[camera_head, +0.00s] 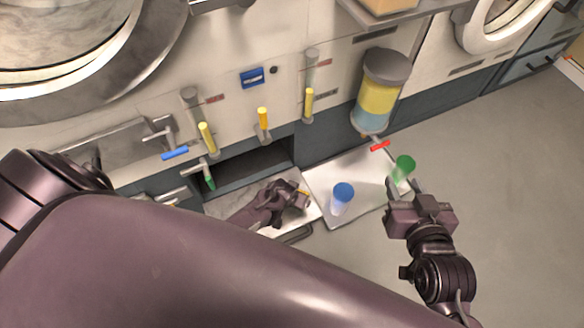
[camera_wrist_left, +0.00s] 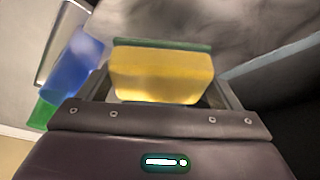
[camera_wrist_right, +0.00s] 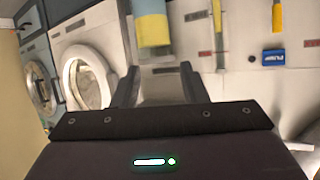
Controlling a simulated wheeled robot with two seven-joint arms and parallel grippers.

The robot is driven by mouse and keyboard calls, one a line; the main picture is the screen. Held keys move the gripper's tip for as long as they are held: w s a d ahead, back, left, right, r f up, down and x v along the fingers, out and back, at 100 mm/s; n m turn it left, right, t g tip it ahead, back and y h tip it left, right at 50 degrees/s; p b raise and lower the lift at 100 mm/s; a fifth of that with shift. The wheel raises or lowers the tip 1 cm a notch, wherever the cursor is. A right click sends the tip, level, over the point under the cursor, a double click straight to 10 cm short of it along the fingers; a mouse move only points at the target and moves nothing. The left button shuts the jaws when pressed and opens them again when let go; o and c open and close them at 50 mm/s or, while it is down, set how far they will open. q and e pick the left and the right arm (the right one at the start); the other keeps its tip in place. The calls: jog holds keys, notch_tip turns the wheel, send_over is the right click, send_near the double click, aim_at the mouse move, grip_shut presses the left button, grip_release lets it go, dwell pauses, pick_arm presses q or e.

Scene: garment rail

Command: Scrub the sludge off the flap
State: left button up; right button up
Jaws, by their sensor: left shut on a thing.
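My left gripper (camera_head: 292,194) is low in front of the dark opening, over the pale flap (camera_head: 235,207). It is shut on a yellow sponge with a green scouring side (camera_wrist_left: 160,75), which fills the space between the fingers in the left wrist view. Only a sliver of the sponge shows in the head view. Beyond the sponge, the left wrist view shows a grey, blotchy surface (camera_wrist_left: 215,22); I cannot tell whether it touches it. My right gripper (camera_head: 405,186) is open, with nothing visible between its fingers in the right wrist view.
A yellow-and-blue dispenser (camera_head: 379,95) hangs above. Yellow-handled levers (camera_head: 206,138) jut from the panel. Floor at right is clear.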

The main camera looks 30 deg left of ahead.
pick_arm(q)
jog(key=shift+r, duration=0.35)
jog(key=shift+r+p, duration=0.35)
jog(key=shift+p, duration=0.3)
jog(key=shift+r+p, duration=0.65)
pick_arm(e)
jog(key=s+d+f+g+h, duration=0.2)
jog(key=s+d+f+g, duration=0.1)
jog(key=s+f+g, duration=0.4)
jog(key=shift+s+d+f+h, duration=0.4)
jog(key=shift+s+f, duration=0.9)
jog(key=shift+f, duration=0.2)
